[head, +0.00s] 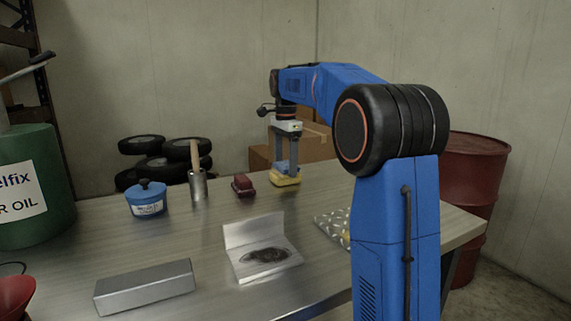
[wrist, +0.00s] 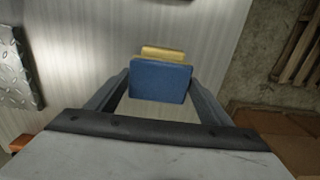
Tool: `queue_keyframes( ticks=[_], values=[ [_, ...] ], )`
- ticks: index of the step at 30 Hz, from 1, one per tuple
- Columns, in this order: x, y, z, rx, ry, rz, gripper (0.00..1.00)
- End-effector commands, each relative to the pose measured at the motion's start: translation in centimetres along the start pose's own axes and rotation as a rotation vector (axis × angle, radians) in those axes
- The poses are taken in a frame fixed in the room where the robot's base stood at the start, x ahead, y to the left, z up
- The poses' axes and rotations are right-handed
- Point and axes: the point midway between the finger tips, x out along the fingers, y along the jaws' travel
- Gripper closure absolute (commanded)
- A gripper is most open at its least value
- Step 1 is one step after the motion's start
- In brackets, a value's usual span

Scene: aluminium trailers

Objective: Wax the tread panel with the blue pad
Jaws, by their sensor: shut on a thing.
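My gripper (head: 286,163) points down near the back edge of the table and is shut on the blue pad. The pad has a blue back (wrist: 160,81) between my fingers and a yellow underside (head: 286,180). It is at or just above the tabletop; I cannot tell whether it touches. The tread panel (head: 330,222) is a silver diamond-pattern plate, partly hidden behind my arm, with a yellowish patch on it. Part of the panel also shows at the left of the wrist view (wrist: 17,70), apart from the pad.
A dark red block (head: 243,186) sits left of the pad. A bent metal sheet with a dark smudge (head: 263,264), a metal box bar (head: 146,288), a blue lidded pot (head: 147,201) and a brush in a metal cup (head: 197,187) share the table. A red drum (head: 474,180) stands right.

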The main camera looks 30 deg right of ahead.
Motion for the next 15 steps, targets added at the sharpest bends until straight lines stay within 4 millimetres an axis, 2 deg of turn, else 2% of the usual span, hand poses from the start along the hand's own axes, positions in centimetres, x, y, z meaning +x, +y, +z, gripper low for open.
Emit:
queue_keyframes(
  ticks=[10, 15],
  values=[
    [0.14, 0.01, 0.0, 0.0, -0.001, 0.004, 0.44],
    [-0.69, -0.02, 0.0, 0.0, 0.0, 0.003, 0.44]
  ],
)
